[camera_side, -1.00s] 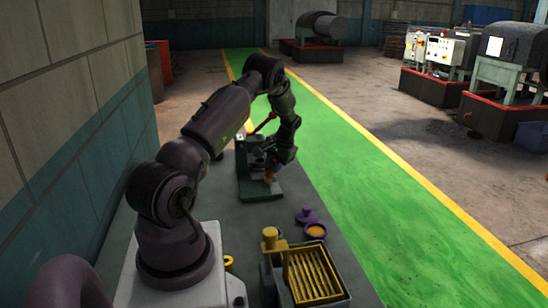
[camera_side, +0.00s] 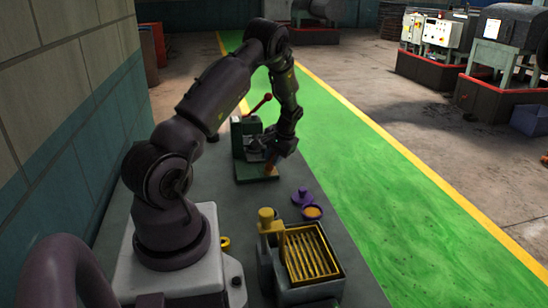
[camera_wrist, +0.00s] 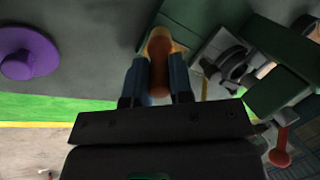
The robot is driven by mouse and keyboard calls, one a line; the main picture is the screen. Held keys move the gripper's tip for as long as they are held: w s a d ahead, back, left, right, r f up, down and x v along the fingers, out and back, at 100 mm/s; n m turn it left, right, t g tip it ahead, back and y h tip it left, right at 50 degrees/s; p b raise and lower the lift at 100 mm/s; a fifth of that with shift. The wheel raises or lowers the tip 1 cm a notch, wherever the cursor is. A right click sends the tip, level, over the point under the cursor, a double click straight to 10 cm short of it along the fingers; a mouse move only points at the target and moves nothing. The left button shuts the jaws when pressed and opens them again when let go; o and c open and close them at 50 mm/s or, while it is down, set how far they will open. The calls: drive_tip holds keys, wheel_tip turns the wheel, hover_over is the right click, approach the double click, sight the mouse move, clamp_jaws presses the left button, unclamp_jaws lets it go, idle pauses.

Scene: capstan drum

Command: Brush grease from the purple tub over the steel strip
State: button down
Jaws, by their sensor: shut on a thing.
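My gripper (camera_wrist: 158,82) is shut on a brush (camera_wrist: 159,50) with an orange-brown handle, its blue fingers on either side. In the side view the brush (camera_side: 270,169) hangs below my gripper, over the front of the green machine base (camera_side: 250,176). Whether its bristles touch anything is unclear. The purple tub (camera_side: 312,212) stands open on the bench, nearer the camera, with orange-yellow grease in it. Its purple lid (camera_side: 301,197) lies beside it and seems to be the purple disc (camera_wrist: 27,54) in the wrist view. I cannot clearly make out the steel strip.
The green machine (camera_side: 246,130) has a red-knobbed lever (camera_side: 262,103) sticking up close to my arm. A dark tray with yellow slats (camera_side: 310,255) and a yellow post (camera_side: 267,222) stand at the bench's near end. Bare bench (camera_side: 240,207) lies between tray and machine.

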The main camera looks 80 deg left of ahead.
drive_tip(key=shift+a, duration=3.05)
wheel_tip(320, 180, up, 8)
drive_tip(key=shift+d, duration=0.1)
drive_tip(key=w+d+r+m+t+y, duration=0.1)
drive_tip(key=w+d+r+m, duration=0.2)
drive_tip(key=w+d, duration=0.6)
drive_tip(key=w+d+r+m+t, duration=0.1)
drive_tip(key=w+d+r+m, duration=0.15)
drive_tip(key=w+d, duration=0.75)
drive_tip(key=s+d+m, duration=0.1)
drive_tip(key=s+d, duration=0.3)
drive_tip(key=d, duration=0.9)
drive_tip(key=s+d+m, duration=0.2)
drive_tip(key=s+d, duration=0.3)
drive_tip(key=d, duration=0.8)
drive_tip(key=shift+s+d+f+t, duration=0.2)
drive_tip(key=shift+f+t, duration=0.1)
drive_tip(key=shift+f, duration=0.15)
